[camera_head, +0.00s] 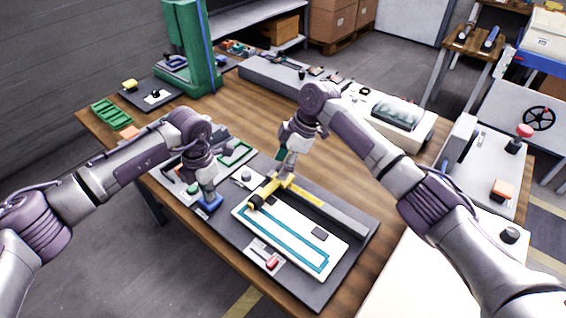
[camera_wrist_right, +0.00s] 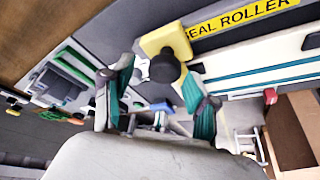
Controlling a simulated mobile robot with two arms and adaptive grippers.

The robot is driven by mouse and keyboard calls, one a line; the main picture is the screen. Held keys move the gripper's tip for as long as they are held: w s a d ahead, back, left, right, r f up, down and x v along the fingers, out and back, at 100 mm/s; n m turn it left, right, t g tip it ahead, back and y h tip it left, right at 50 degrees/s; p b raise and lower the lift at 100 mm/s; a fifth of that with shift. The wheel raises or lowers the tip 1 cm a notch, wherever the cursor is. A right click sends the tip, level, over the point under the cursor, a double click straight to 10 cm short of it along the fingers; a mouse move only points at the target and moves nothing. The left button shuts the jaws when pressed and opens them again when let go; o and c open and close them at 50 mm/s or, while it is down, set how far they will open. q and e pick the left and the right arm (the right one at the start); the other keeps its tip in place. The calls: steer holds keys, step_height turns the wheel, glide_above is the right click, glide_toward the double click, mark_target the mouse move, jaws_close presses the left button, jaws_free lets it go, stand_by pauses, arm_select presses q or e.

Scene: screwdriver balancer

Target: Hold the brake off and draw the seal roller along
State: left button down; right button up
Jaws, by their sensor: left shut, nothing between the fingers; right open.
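No readable brake label shows.
A yellow "SEAL ROLLER" label (camera_wrist_right: 240,18) lies along a grey rail. A red switch (camera_head: 272,263) sits at the board's near edge. A green press (camera_head: 190,55), green trays (camera_head: 110,114) and a grey machine with a clear cover (camera_head: 395,113) stand around the wooden table.

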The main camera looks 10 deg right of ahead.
steer(key=shift+d+r, duration=0.1)
steer(key=v, duration=1.2)
arm_select(q)
steer(key=shift+r+p, duration=1.9)
steer(key=shift+r, duration=1.65)
arm_select(e)
step_height(320, 180, up, 4)
steer(key=shift+f, duration=0.2)
arm_select(q)
steer(key=shift+f, duration=0.1)
